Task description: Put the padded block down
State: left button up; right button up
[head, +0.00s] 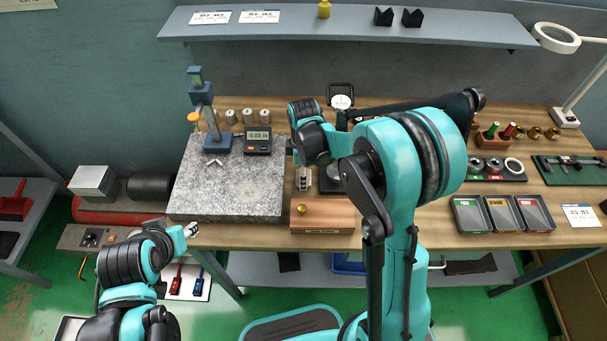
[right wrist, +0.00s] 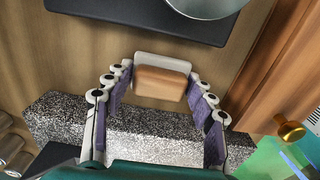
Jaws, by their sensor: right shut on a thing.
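The padded block (right wrist: 162,83), tan with a pale pad along its far side, sits between the fingertips of my right gripper (right wrist: 160,72) in the right wrist view. The fingers, lined with purple pads, are shut on its two ends. Bare wooden bench shows around it; I cannot tell whether it touches the bench. In the head view my right gripper (head: 303,180) points down just right of the granite plate (head: 225,205), and the block cannot be made out there. My left gripper (head: 190,230) is low in front of the plate, too small to read.
A dark stand base (right wrist: 140,18) lies beyond the block. A wooden box (head: 322,218) with a brass knob (right wrist: 290,130) stands close by. A height gauge (head: 212,140) and a digital readout (head: 258,140) stand on the plate. Three trays (head: 502,214) are at the right.

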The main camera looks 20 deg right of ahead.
jog(key=shift+f, duration=0.3)
jog(key=shift+s+f+b, duration=0.15)
jog(key=shift+f+b, duration=0.05)
jog(key=shift+b, duration=0.3)
jog(key=shift+c, duration=0.9)
jog(key=o, duration=1.2)
jog(key=shift+o, duration=0.5)
jog(key=shift+w+f, duration=0.1)
jog(key=shift+w, duration=0.1)
jog(key=shift+s, duration=0.1)
